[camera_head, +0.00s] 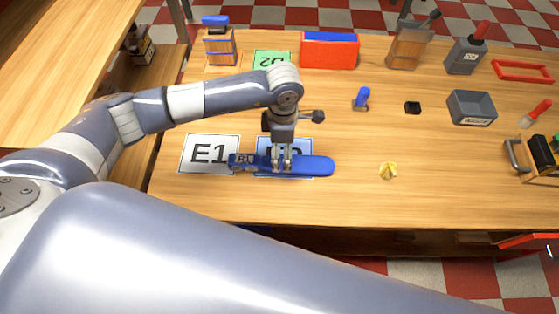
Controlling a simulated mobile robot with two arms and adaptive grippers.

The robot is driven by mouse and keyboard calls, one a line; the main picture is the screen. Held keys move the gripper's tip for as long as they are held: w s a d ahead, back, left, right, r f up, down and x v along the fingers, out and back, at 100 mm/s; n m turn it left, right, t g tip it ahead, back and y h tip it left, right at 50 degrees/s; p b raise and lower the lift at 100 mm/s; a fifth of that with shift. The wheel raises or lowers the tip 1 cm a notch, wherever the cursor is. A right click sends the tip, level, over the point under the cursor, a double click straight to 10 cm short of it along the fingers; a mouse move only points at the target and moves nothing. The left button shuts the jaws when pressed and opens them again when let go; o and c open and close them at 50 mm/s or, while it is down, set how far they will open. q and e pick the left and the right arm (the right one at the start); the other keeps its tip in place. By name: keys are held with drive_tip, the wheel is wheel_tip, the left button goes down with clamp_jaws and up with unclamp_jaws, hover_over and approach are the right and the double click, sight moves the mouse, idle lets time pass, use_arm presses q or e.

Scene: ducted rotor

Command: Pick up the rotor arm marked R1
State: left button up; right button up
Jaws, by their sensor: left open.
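The rotor arm marked R1 (312,167) is a long blue bar with a rounded right end. It lies on the wooden table near its front edge, over a blue-bordered label card. The R1 mark shows near its left end. My left gripper (281,164) points straight down at the middle of the rotor arm, with its fingertips at the bar. It is open; whether the fingers touch the bar I cannot tell. The card's text is mostly hidden by the gripper and the bar. My right gripper is not in view.
A white E1 card (208,152) lies left of the bar. A yellow piece (388,170) lies to the right. A red box (330,51) stands at the rear.

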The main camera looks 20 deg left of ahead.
sight(282, 164)
use_arm(q)
drive_tip(key=shift+s+a+f+p, duration=0.1)
drive_tip(key=shift+s+f+p, duration=0.05)
drive_tip(key=shift+f+p, duration=0.4)
drive_tip(key=f, duration=0.2)
drive_tip(key=f+p, duration=0.1)
drive_tip(key=shift+s+a+f, duration=0.2)
drive_tip(key=shift+f, duration=0.15)
drive_tip(key=shift+w+f, duration=0.1)
drive_tip(key=shift+f, duration=0.3)
drive_tip(key=c, duration=1.4)
